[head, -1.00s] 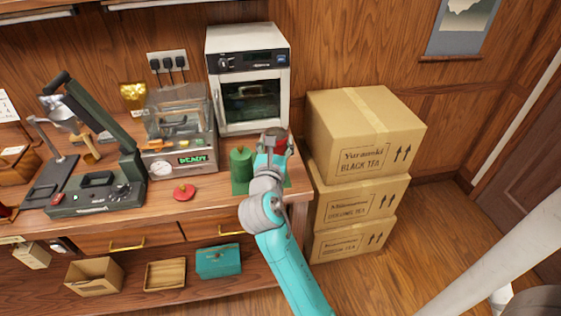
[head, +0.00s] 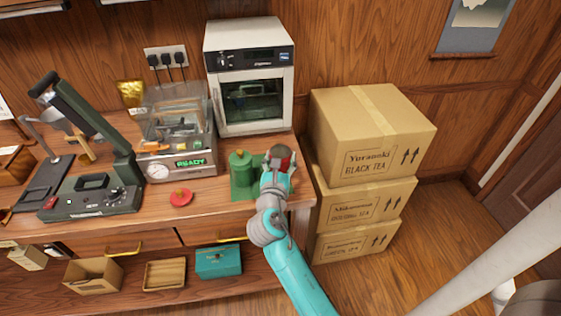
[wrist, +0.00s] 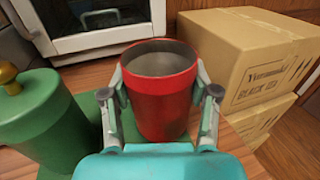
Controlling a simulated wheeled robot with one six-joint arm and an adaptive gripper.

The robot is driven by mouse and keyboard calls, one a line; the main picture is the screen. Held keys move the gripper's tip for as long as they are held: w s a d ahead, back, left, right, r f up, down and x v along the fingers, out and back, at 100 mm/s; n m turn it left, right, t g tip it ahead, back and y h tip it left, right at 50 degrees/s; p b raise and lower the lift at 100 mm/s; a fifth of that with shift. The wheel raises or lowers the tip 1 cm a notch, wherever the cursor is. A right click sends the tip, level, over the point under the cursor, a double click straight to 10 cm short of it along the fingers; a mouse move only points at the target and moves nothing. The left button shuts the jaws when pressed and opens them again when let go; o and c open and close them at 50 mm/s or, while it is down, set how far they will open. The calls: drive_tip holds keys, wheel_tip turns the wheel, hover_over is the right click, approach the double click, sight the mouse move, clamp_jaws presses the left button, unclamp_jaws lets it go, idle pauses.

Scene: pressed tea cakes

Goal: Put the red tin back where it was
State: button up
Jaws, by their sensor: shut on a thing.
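The red tin (wrist: 162,105) stands upright and lidless between my gripper's fingers in the wrist view, and its inside looks empty. My gripper (wrist: 160,97) is shut on it, one finger on each side. In the head view my gripper (head: 279,165) is over the right end of the counter and covers much of the red tin (head: 284,158). A green tin (head: 242,172) with a lid stands just left of it, on a green mat (head: 239,194). The green tin also shows in the wrist view (wrist: 42,118). Whether the red tin touches the mat is hidden. A red lid (head: 181,197) lies on the counter.
A white oven (head: 249,75) stands behind the tins. Stacked tea cartons (head: 366,135) rise right of the counter. A sealing machine (head: 178,140) and a dark press (head: 95,195) stand to the left. Some counter around the red lid is bare.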

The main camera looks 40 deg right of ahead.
drive_tip(key=shift+f, duration=0.55)
drive_tip(key=shift+f, duration=0.15)
drive_tip(key=o, duration=1.2)
drive_tip(key=v, duration=1.2)
